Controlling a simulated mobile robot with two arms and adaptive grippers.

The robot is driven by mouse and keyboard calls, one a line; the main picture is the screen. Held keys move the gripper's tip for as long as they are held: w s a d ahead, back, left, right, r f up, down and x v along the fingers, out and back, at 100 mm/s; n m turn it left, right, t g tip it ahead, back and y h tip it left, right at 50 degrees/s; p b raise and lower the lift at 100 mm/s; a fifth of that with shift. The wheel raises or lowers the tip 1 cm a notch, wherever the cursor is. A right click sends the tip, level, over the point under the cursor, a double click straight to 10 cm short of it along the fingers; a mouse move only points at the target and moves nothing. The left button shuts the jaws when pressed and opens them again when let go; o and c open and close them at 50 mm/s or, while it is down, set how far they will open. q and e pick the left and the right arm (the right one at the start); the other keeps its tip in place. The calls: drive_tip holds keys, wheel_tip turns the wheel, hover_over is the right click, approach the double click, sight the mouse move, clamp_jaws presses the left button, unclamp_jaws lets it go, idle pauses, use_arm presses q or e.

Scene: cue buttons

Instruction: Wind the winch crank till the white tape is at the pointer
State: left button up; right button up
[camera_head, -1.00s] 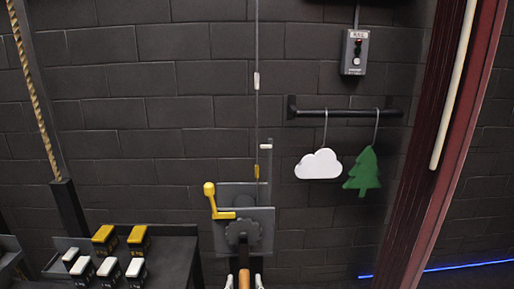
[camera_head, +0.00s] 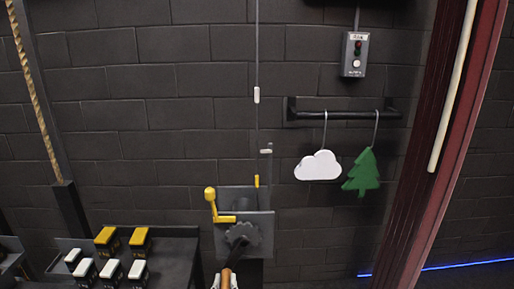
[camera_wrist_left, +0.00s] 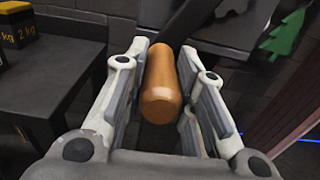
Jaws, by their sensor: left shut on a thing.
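The winch (camera_head: 242,228) stands low against the dark wall, with a toothed wheel and grey side plates. Its crank handle (camera_head: 227,279) is at the bottom edge of the head view. The wooden handle also shows in the left wrist view (camera_wrist_left: 163,85). My left gripper (camera_wrist_left: 165,95) is shut around it, one finger on each side. The white tape (camera_head: 257,95) is on the thin vertical cable above the winch. The pointer (camera_head: 266,151), a small pale horizontal bar on a post, is well below the tape. My right gripper is not in view.
A yellow lever (camera_head: 211,200) sits at the winch's left. Several weights with yellow or white tops stand on a dark bench (camera_head: 175,250) at the left. A white cloud (camera_head: 318,166) and green tree (camera_head: 362,173) hang from a rail at the right. A control box (camera_head: 354,54) is above.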

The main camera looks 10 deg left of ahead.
use_arm(q)
drive_tip(key=shift+a+r, duration=0.2)
drive_tip(key=a+r+p, duration=0.2)
drive_tip(key=s+a+r+p, duration=0.1)
drive_tip(key=p, duration=0.1)
drive_tip(key=shift+a+r, duration=0.4)
drive_tip(key=r+p, duration=0.1)
drive_tip(key=a+r+p, duration=0.1)
drive_tip(key=r+p, duration=0.3)
drive_tip(key=shift+s+a+r, duration=0.1)
drive_tip(key=shift+s+a, duration=0.15)
